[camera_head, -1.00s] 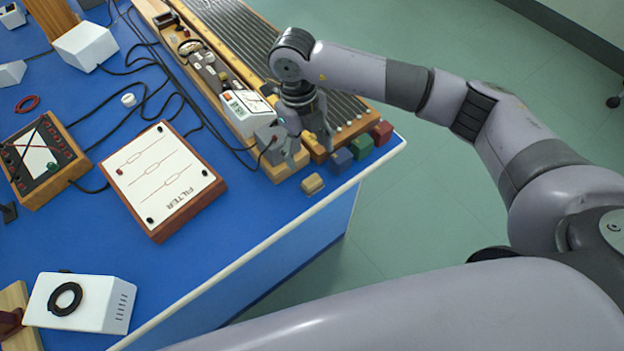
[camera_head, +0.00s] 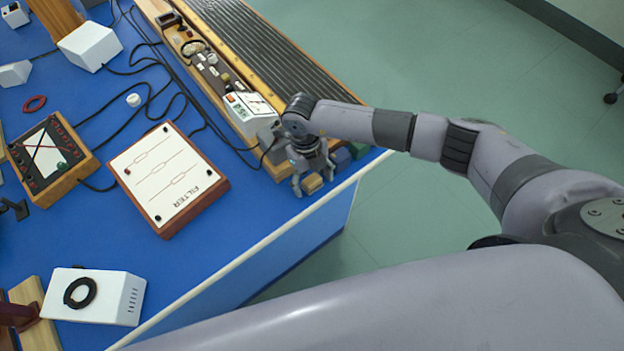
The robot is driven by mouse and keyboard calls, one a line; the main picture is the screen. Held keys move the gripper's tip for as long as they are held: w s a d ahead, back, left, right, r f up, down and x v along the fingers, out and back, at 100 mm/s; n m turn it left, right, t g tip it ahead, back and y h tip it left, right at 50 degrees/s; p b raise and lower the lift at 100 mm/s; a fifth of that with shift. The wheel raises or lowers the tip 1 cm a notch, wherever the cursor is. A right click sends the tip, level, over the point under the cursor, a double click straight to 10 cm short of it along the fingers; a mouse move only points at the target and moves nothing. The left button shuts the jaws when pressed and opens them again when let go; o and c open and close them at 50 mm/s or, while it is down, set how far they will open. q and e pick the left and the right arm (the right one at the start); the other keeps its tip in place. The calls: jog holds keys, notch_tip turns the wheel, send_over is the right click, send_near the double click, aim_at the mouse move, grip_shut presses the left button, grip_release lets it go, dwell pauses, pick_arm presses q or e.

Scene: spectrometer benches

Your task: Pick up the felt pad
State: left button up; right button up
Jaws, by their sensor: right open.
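A small tan block (camera_head: 312,184), which I take for the felt pad, lies on the blue bench top near its right front corner. My right gripper (camera_head: 315,178) is open and points down over it. One finger is on its left side and another on its right. The fingers do not visibly grip the block, and I cannot tell whether they touch it. The gripper hides part of the block. My left gripper is not in view.
A long wooden bench with a ribbed top (camera_head: 270,55) lies behind the gripper. A white filter board (camera_head: 165,175) lies left. The bench edge (camera_head: 265,243) is close in front.

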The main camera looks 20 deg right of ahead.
aim_at(312, 179)
jog(key=shift+c, duration=0.6)
jog(key=c, duration=1)
jog(key=shift+r, duration=0.1)
notch_tip(312, 179, up, 20)
jog(key=b, duration=0.4)
